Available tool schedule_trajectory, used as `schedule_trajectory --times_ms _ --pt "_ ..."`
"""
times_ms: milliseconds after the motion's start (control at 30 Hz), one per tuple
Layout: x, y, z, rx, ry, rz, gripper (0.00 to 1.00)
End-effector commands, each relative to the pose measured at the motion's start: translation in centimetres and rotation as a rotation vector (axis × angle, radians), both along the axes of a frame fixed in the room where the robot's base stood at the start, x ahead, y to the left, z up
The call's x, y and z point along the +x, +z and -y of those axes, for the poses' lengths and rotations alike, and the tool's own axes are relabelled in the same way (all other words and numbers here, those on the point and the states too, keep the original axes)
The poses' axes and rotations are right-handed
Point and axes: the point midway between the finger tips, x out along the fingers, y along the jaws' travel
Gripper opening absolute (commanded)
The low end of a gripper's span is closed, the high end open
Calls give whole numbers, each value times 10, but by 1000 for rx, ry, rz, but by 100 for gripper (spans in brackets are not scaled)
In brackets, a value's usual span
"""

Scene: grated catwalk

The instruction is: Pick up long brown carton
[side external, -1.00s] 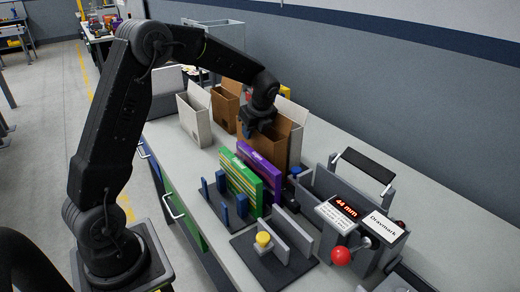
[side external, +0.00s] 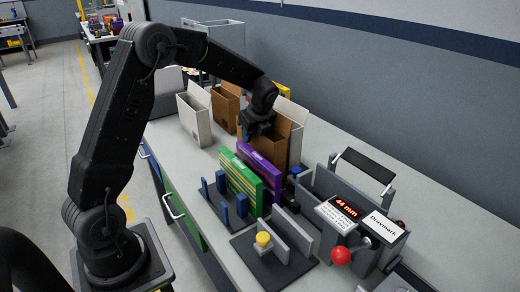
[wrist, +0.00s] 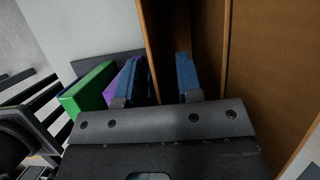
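The long brown carton (side external: 277,150) stands upright with its top open on the bench, behind the purple and green boxes in the side view. In the wrist view its brown wall (wrist: 152,45) runs between my two blue fingers. My gripper (side external: 258,134) points down at the carton's top edge. In the wrist view my gripper (wrist: 157,68) is open, one finger inside the carton and one outside. A gap shows between the wall and the inner finger; contact with the outer finger is unclear. The side view partly hides the fingers.
A purple box (side external: 262,171) and a green box (side external: 239,180) stand just in front, near blue posts. A smaller brown carton (side external: 224,108) and a white carton (side external: 194,119) stand to the left. A grey machine reading 44 mm (side external: 360,215) is at the right.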

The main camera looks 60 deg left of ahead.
Motion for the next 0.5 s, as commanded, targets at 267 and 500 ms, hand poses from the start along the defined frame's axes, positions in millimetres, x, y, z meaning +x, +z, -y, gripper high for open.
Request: schedule_trajectory --times_ms 267,500 --pt "0 0 0 0 0 0 21" --pt "0 0 0 0 0 0 0"
